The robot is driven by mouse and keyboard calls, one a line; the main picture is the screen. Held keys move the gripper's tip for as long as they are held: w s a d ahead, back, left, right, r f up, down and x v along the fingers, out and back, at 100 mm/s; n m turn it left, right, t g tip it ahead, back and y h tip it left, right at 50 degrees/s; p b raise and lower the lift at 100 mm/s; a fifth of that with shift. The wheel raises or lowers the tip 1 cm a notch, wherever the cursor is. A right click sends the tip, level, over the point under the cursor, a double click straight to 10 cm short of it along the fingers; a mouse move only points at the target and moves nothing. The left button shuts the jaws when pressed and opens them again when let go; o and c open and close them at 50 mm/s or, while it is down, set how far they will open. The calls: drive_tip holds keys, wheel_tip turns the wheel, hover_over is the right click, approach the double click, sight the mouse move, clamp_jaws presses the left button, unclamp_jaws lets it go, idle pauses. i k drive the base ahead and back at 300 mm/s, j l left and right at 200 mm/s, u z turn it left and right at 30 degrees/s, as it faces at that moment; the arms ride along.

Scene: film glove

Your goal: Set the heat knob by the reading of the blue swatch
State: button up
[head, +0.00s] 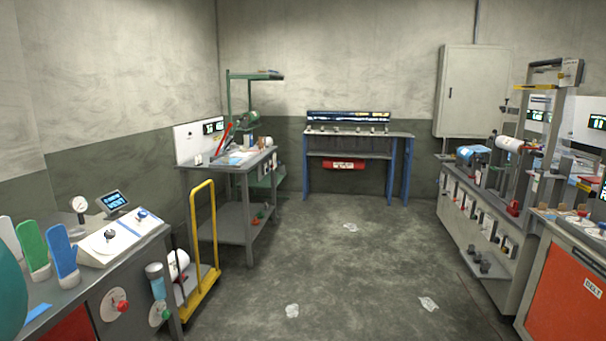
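My gripper is not in view. I cannot tell which knob is the heat knob. A sloped white panel (125,238) on the left bench carries two dials or knobs, one nearer (110,235) and one farther (142,214). More round controls (578,219) show at the right edge, too small to read. I cannot tell which blue piece is the swatch. A flat blue piece (38,315) lies at the front of the left bench, and a small blue piece (236,161) lies on the grey workbench. No reading of either is legible.
White, green (33,249) and blue (63,256) hand forms stand on the left bench by a small display (114,202) and a gauge (79,204). A yellow-handled trolley (203,240) stands beside it. Crumpled clear scraps (429,304) lie on the otherwise open middle floor.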

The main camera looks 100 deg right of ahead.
sight(582, 213)
drive_tip(key=k+z, duration=0.3)
drive_tip(key=k+l+z, duration=0.1)
drive_tip(key=k+z, duration=0.25)
drive_tip(key=i+z, duration=0.1)
drive_tip(key=z, duration=4.05)
drive_tip(key=i+j+z, duration=0.1)
drive_tip(key=i+z, duration=0.15)
drive_tip(key=i, duration=0.2)
drive_tip(key=i+j+z, duration=0.25)
drive_tip(key=i, duration=0.2)
drive_tip(key=i+j+z, duration=0.25)
drive_tip(key=i, duration=0.2)
drive_tip(key=l, duration=0.1)
